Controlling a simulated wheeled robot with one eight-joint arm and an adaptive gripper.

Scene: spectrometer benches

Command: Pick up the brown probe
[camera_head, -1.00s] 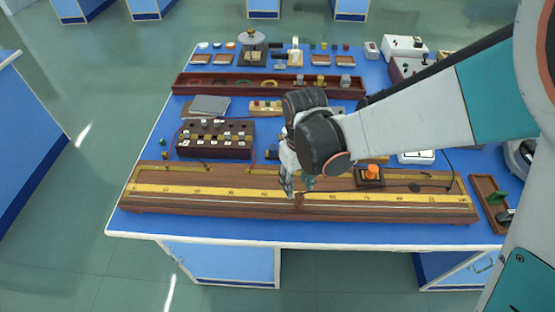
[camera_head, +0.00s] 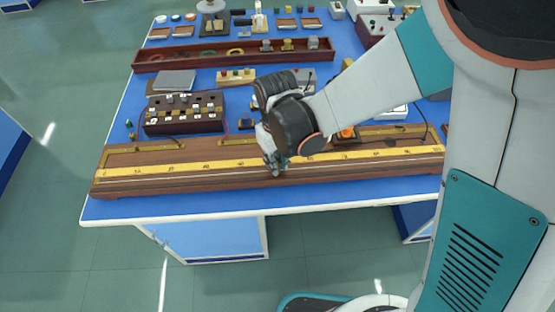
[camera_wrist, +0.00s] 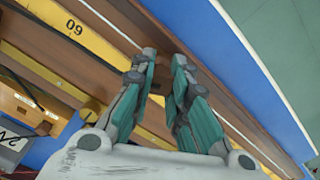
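My gripper (camera_head: 276,172) points down at the front part of the long wooden board with a yellow scale (camera_head: 140,172). In the wrist view my gripper (camera_wrist: 165,55) has its two teal-grey fingers close together with a narrow gap between the tips, over the board's brown wood. Brown shows in that gap, but I cannot tell whether it is the brown probe or the board behind. The brown probe does not stand out clearly in either current view. The wrist view shows the scale mark 60 on the yellow strip (camera_wrist: 85,35).
A dark block with several terminals (camera_head: 185,115) stands behind the board on the left. An orange knob (camera_head: 347,132) on a dark base is right of my gripper. A long brown tray (camera_head: 165,57) lies farther back. The blue bench's front edge (camera_head: 180,212) is close.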

